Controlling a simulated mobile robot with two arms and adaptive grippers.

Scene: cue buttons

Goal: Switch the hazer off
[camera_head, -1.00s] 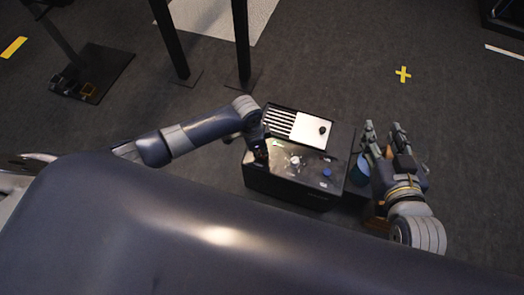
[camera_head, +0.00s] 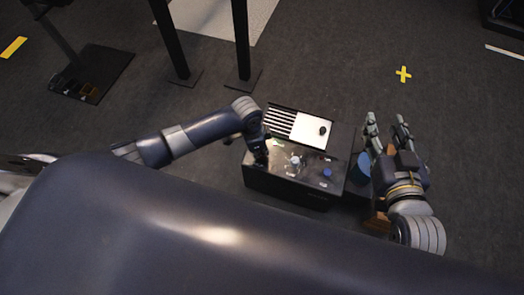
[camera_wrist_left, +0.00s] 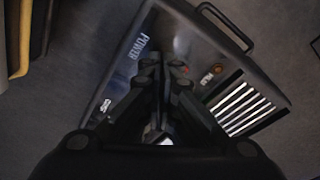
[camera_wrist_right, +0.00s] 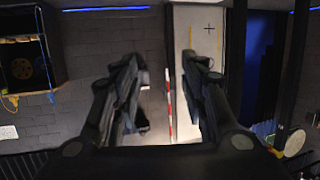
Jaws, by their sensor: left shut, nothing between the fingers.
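The hazer (camera_head: 259,178) is a black box with a dark control panel, a white knob (camera_head: 295,161) and a blue knob (camera_head: 327,173). Its far side has a slatted vent (camera_head: 279,121). In the left wrist view, the panel carries a "POWER" label (camera_wrist_left: 138,48) and a small orange light (camera_wrist_left: 217,69). My left gripper (camera_head: 261,160) is shut and empty at the panel's left end; I cannot tell whether it touches. Its fingers (camera_wrist_left: 164,70) hide the panel beside the label, so no power switch is clearly visible. My right gripper (camera_head: 387,120) is open and empty, right of the hazer.
A blue round container (camera_head: 361,169) stands between the hazer and my right gripper. Black posts (camera_head: 241,45) with flat bases stand behind. Open carpet with a yellow cross (camera_head: 403,74) lies to the right.

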